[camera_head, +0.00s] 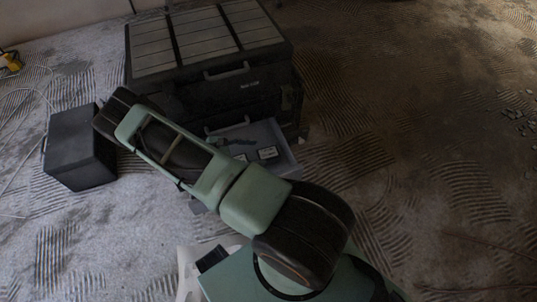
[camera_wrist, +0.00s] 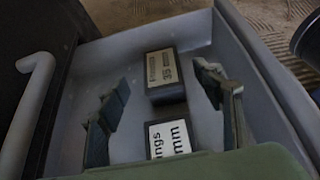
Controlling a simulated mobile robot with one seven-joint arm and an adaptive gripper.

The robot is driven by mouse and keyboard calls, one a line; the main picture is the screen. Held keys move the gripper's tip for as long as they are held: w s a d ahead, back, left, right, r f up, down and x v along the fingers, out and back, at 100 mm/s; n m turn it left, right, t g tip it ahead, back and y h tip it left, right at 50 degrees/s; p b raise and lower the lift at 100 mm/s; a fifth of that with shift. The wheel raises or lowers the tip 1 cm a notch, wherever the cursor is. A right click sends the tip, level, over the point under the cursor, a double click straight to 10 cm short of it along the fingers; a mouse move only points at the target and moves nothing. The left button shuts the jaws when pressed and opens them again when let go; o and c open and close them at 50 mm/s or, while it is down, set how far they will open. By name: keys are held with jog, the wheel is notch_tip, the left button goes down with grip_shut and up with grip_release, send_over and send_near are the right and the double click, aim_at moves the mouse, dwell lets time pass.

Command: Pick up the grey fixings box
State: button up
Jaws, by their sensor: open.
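Two small dark boxes with pale labels lie in an open grey drawer (camera_wrist: 268,75). In the wrist view the farther box (camera_wrist: 164,92) has a label ending in "35 mm". The nearer box (camera_wrist: 169,138) has a label ending in "ngs" and "mm", and its near part is hidden behind my gripper body. Both look dark grey; I cannot tell which is the grey fixings box. My gripper (camera_wrist: 163,78) is open, with one finger on each side of the boxes and nothing held. In the head view the drawer (camera_head: 287,160) shows partly beyond my arm, which hides my gripper.
The drawer belongs to a black tool chest (camera_head: 262,92) with a grey slatted top. A pale handle (camera_wrist: 30,110) stands at the left in the wrist view. A black case (camera_head: 75,160) stands on the floor left of my arm. The rough floor on the right is mostly clear.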

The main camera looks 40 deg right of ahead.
aim_at(268, 153)
jog(key=b+x, duration=0.1)
jog(key=x, duration=0.5)
jog(key=shift+s+d+f+b, duration=0.1)
jog(key=shift+f+b, duration=0.15)
jog(key=shift+b, duration=0.1)
jog(key=shift+c, duration=0.3)
jog(key=shift+r, duration=0.1)
jog(key=c, duration=1.5)
jog(key=shift+o, duration=0.2)
